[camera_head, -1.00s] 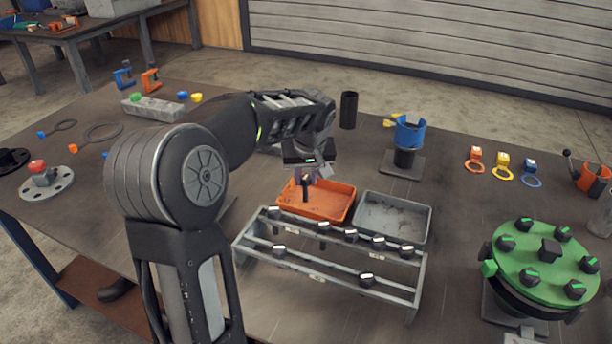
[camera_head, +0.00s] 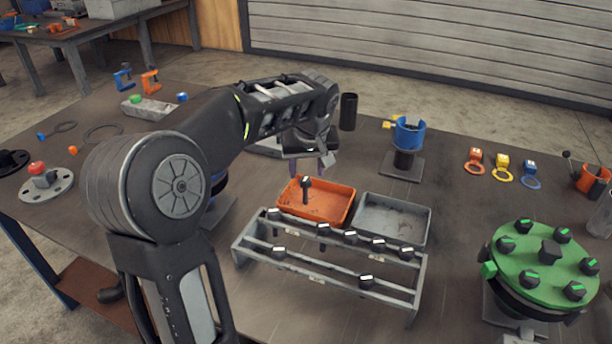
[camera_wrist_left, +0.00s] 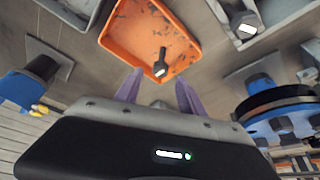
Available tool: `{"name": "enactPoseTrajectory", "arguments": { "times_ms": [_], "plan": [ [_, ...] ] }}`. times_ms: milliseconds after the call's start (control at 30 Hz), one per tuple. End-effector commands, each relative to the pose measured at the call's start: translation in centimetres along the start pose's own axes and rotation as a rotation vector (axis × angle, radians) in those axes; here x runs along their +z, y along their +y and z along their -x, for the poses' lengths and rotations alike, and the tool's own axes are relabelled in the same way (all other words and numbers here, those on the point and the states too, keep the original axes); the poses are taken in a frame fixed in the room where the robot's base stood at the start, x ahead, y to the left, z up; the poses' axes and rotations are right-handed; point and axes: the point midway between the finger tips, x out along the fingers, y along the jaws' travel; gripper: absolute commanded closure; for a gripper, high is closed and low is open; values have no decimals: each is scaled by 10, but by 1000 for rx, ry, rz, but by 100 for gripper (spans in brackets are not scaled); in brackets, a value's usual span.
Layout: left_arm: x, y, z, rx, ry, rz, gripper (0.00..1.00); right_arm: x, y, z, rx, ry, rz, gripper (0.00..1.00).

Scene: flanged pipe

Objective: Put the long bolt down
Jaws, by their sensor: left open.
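The long bolt (camera_head: 306,188) is dark with a pale mark on its head, and it is in the orange tray (camera_head: 346,207). It looks upright in the head view, though I cannot be sure that it stands. The wrist view also shows the bolt (camera_wrist_left: 161,64) inside the orange tray (camera_wrist_left: 126,35), beyond my fingertips. My left gripper (camera_head: 308,163) is above the tray's back edge. Its two purple fingers (camera_wrist_left: 158,92) are apart with nothing between them, clear of the bolt. My right gripper is not in view.
A grey tray (camera_head: 424,208) stands right of the orange one. A metal rack (camera_head: 340,273) with several bolts is in front. A green round flange (camera_head: 535,283) with bolts is at the right. A blue holder (camera_head: 408,133) and a black cylinder (camera_head: 348,112) stand behind.

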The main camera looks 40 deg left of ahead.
Motion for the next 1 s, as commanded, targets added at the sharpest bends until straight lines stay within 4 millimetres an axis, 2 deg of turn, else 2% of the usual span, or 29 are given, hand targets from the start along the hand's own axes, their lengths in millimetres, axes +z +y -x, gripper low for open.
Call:
{"name": "enactPoseTrajectory", "arguments": {
  "times_ms": [33,200,400,1000],
  "plan": [
    [-1,1,12,4,4,0,53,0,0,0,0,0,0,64],
    [-1,0,47,3,4,0,53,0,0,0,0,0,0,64],
    [0,0,72,0,2,-1,53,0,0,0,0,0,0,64],
    [0,0,75,-1,1,0,53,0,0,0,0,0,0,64]
  ]
}}
